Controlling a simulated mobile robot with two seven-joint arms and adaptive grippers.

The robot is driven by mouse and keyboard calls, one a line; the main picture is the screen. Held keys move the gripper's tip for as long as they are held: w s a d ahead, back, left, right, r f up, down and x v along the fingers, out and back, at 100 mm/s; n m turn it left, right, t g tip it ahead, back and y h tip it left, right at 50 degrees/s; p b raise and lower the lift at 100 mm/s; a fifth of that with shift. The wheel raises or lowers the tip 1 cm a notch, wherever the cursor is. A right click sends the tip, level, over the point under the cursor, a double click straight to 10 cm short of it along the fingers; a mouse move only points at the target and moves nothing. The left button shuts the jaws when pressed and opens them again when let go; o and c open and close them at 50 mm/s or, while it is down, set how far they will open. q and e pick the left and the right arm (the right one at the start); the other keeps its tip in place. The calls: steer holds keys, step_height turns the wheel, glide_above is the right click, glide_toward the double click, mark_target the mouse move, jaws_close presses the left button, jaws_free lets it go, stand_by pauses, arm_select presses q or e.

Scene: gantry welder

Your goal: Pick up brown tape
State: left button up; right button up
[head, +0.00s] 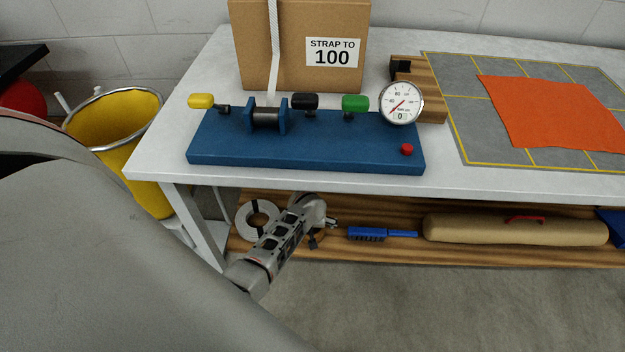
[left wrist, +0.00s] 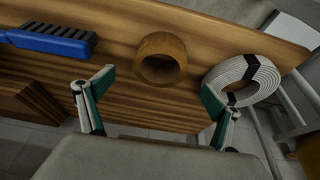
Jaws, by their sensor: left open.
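The brown tape (left wrist: 160,42) is a brown ring lying on the wooden lower shelf, seen in the left wrist view. In the head view I cannot make it out; my left arm covers that part of the shelf. My left gripper (left wrist: 157,80) is open and empty, its green-padded fingers spread to either side of the tape's near edge in the picture. A gap to the tape seems to remain, but its depth is hard to tell. In the head view the left gripper (head: 323,230) is at the lower shelf, below the tabletop. My right gripper is not in view.
A white coiled roll (left wrist: 242,80) lies right of the tape; a blue brush (left wrist: 48,40) lies left. The white tabletop (head: 150,150) overhangs the shelf and carries a blue strapping fixture (head: 300,155). A yellow bin (head: 115,120) stands left of the table.

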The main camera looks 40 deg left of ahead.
arm_select(q)
steer(key=shift+w+a+f+b, duration=0.15)
steer(key=shift+f+b, duration=0.1)
steer(key=shift+f, duration=0.35)
steer(key=shift+s+a+f+b, duration=0.1)
steer(key=shift+f+b, duration=0.1)
steer(key=shift+f, duration=0.4)
steer(key=shift+w+a+f+b, duration=0.1)
steer(key=shift+w+f+b, duration=0.2)
steer(key=shift+f, duration=0.15)
steer(key=b+x, duration=0.2)
steer(key=x, duration=0.1)
steer(key=shift+s+f, duration=0.25)
steer(key=shift+f, duration=0.2)
steer(key=shift+w+f+b, duration=0.2)
steer(key=shift+f+b, duration=0.1)
steer(key=shift+f, duration=0.05)
steer(key=shift+w, duration=0.2)
steer(key=shift+w+r, duration=0.15)
steer(key=shift+r, duration=0.2)
steer(key=c, duration=1.3)
steer(key=shift+c, duration=0.2)
steer(key=shift+r, duration=0.1)
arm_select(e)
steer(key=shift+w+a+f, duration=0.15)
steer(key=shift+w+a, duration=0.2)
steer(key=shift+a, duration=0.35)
